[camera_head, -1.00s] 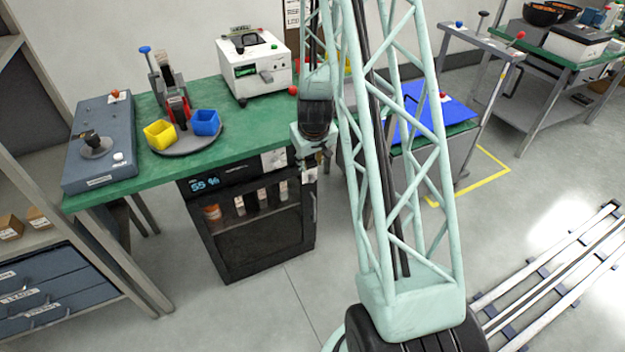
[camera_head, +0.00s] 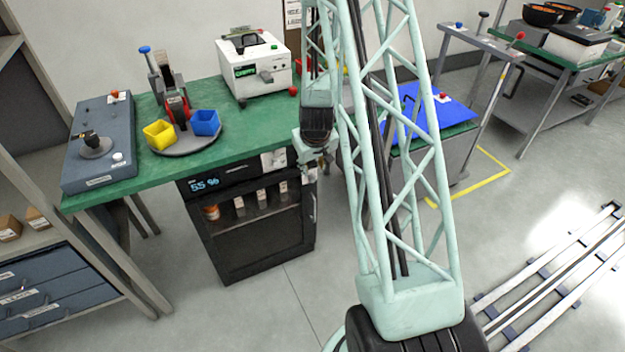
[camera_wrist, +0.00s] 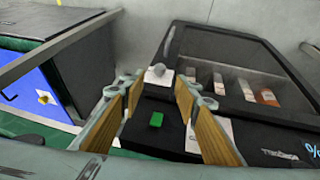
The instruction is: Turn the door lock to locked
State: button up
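The black cabinet (camera_head: 255,250) with a glass door stands under the green bench and shows "55 %" on its panel. In the wrist view its door (camera_wrist: 225,65) appears rotated. A small rounded grey knob on a pale plate (camera_wrist: 158,74), which looks like the door lock, sits near the door's edge. My gripper (camera_wrist: 157,88) is open, its two wood-coloured fingers either side of the knob in the picture; contact cannot be told. A small green block or light (camera_wrist: 156,119) shows between the fingers. In the head view my gripper (camera_head: 318,165) is at the cabinet's upper right corner, and the lock is hidden.
The green bench top (camera_head: 240,135) overhangs the cabinet and carries a white device (camera_head: 255,70), a grey control box (camera_head: 98,150) and yellow and blue bins. The floor before the cabinet is clear.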

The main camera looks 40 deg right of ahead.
aim_at(312, 179)
jog(key=shift+b+x, duration=1.4)
jog(key=shift+x, duration=4.65)
jog(key=c, duration=0.8)
